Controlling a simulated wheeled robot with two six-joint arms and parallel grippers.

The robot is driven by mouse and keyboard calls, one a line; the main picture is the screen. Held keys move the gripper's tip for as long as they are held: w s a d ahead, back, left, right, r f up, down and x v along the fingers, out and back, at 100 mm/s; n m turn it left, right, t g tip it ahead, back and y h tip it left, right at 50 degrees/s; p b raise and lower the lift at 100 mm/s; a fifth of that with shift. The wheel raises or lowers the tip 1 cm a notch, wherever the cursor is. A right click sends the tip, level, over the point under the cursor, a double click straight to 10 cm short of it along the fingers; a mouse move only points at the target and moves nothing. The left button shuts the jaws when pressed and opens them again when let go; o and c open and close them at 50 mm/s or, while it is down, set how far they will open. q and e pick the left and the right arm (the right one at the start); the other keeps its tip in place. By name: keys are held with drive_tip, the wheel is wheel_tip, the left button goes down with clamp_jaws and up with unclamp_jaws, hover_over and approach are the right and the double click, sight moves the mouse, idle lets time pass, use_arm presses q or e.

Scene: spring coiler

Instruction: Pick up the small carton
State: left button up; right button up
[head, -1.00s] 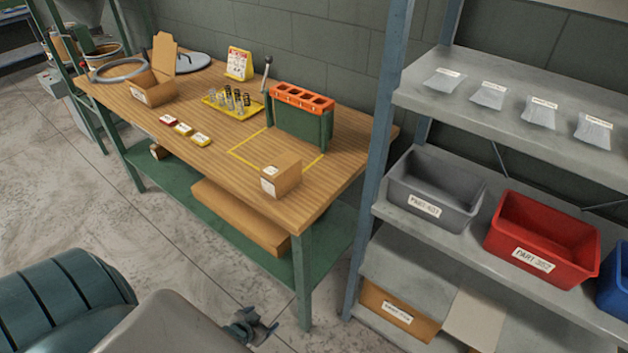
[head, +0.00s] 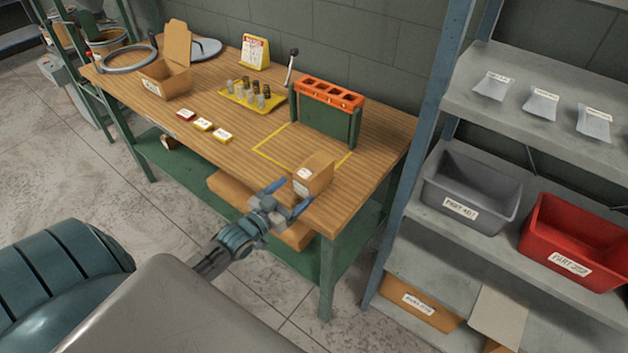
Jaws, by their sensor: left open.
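The small carton (head: 316,177) is a closed brown box with a white label. It stands upright on the wooden workbench (head: 230,149), near its front right corner. My left gripper (head: 285,197) is open at the bench's front edge, just in front of and to the left of the carton. Its two blue fingers point toward the carton, one at the left and one at the lower right. I cannot tell whether a finger touches it. My right gripper is not in view.
An orange-topped green fixture (head: 329,106) stands behind the carton, beside a yellow taped outline. A yellow tray (head: 243,102) with springs and an open carton (head: 164,80) are farther left. A shelf (head: 500,122) with a grey bin (head: 466,190) and a red bin (head: 575,245) stands right.

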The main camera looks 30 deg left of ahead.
sight(311, 178)
use_arm(q)
drive_tip(key=shift+w+f+b, duration=0.25)
drive_tip(key=shift+w+b, duration=0.35)
drive_tip(key=shift+w, duration=0.3)
drive_tip(key=shift+w+d+r, duration=0.1)
drive_tip(key=shift+w, duration=0.15)
drive_tip(key=shift+w+b, duration=0.15)
drive_tip(key=shift+b, duration=0.35)
drive_tip(key=w+b, duration=0.3)
drive_tip(key=shift+w+d, duration=0.35)
drive_tip(key=shift+w, duration=0.05)
drive_tip(key=shift+w+d+r+b, duration=0.1)
drive_tip(key=shift+w+b, duration=0.3)
drive_tip(key=shift+w, duration=0.05)
drive_tip(key=shift+r, duration=0.1)
drive_tip(key=shift+c, duration=0.7)
drive_tip(key=c, duration=1.1)
drive_tip(key=shift+c, duration=1.2)
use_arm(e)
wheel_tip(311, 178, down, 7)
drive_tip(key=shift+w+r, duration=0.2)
use_arm(q)
drive_tip(key=shift+r, duration=0.1)
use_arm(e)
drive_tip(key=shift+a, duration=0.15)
